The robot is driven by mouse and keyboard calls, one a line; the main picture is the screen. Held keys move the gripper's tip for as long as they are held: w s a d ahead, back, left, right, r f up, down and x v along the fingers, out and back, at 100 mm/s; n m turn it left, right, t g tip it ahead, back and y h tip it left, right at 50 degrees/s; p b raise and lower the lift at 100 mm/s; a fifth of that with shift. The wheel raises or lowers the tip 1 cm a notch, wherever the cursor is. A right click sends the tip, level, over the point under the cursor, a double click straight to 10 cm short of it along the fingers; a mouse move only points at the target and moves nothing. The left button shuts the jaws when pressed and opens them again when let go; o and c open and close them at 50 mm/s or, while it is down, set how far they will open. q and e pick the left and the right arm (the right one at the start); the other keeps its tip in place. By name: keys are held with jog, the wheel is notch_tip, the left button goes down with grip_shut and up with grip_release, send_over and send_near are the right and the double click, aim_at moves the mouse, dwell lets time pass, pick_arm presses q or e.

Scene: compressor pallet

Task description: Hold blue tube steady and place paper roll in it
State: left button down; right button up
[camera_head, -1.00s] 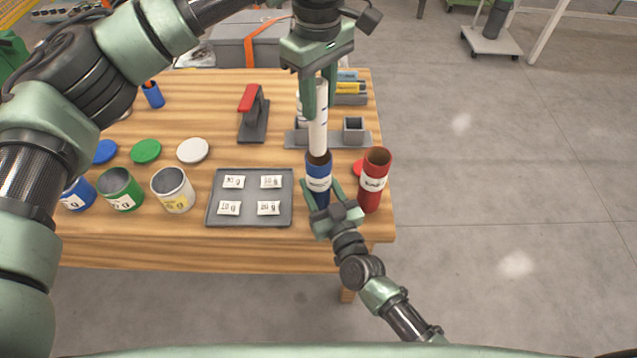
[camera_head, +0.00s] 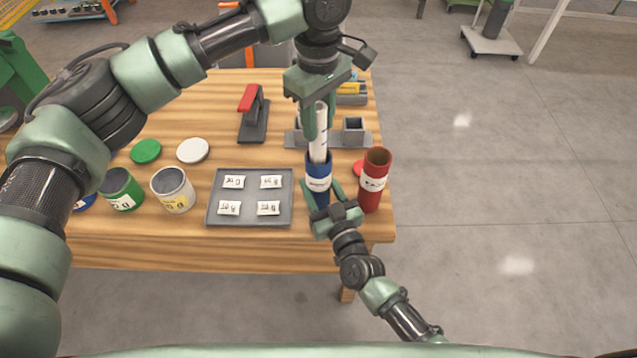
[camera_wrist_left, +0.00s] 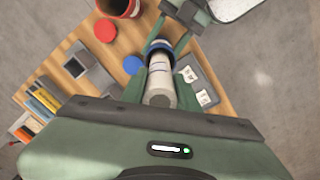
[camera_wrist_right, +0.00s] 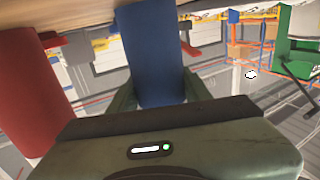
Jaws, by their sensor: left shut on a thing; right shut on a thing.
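The blue tube (camera_head: 318,172) stands upright near the table's right front edge, left of a red tube. My right gripper (camera_head: 325,196) is shut around its lower part; the tube fills its jaws in the right wrist view (camera_wrist_right: 152,60). My left gripper (camera_head: 316,120) comes from above and is shut on the white paper roll (camera_head: 319,138). The roll is upright, with its lower end inside the blue tube's mouth and its upper part showing above the rim. The left wrist view looks down on the roll's end (camera_wrist_left: 160,97) with the blue rim (camera_wrist_left: 159,47) around its far part.
The red tube (camera_head: 374,180) stands close on the right. A grey tray (camera_head: 250,220) with several labelled packets lies left. Cans, loose lids, a red-handled tool (camera_head: 252,112) and a grey holder (camera_head: 354,130) are also on the wooden table (camera_head: 200,250).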

pick_arm(q)
jog(key=c, duration=1)
grip_release()
jog(key=shift+o, duration=0.2)
notch_tip(320, 180, up, 12)
jog(key=shift+r, duration=0.1)
pick_arm(e)
jog(key=o, duration=1.4)
jog(key=shift+o, duration=0.2)
